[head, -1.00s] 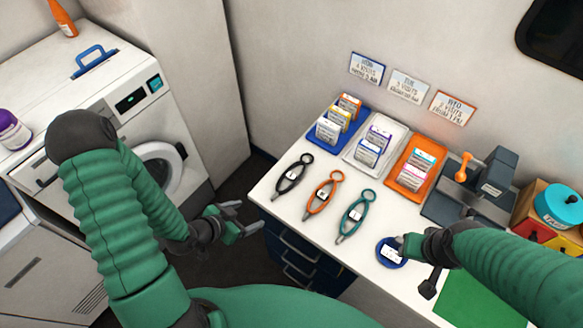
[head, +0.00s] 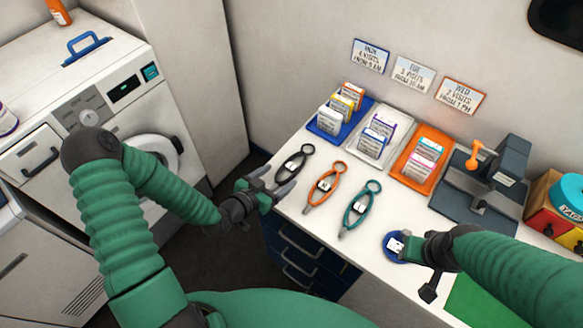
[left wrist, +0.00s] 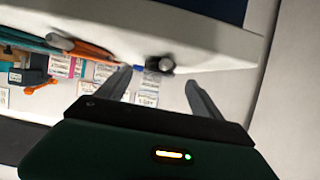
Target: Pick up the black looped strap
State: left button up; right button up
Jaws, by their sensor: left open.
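The black looped strap (head: 294,163) lies on the white counter at its left end, with a small white label on it. In the left wrist view its dark end (left wrist: 160,64) shows at the counter edge, between and beyond my fingertips. My left gripper (head: 281,181) is open and empty, just off the counter's front left edge and close to the strap, not around it. My right gripper (head: 406,247) is over a round blue item (head: 394,246) on the counter; its fingers are not clear.
An orange strap (head: 325,187) and a teal strap (head: 360,208) lie to the right of the black one. Blue, white and orange card trays (head: 413,185) stand behind. A dark grey device (head: 500,185) is at right. The washer (head: 110,110) is at left, with open floor between.

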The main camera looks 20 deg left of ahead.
aim_at(286, 172)
pick_arm(q)
jog(key=x, duration=0.3)
jog(key=shift+w, duration=0.1)
jog(key=shift+w+d+f, duration=0.15)
jog(key=shift+w+d, duration=0.05)
jog(key=shift+w, duration=0.1)
jog(key=shift+s, duration=0.15)
jog(key=c, duration=0.5)
grip_shut()
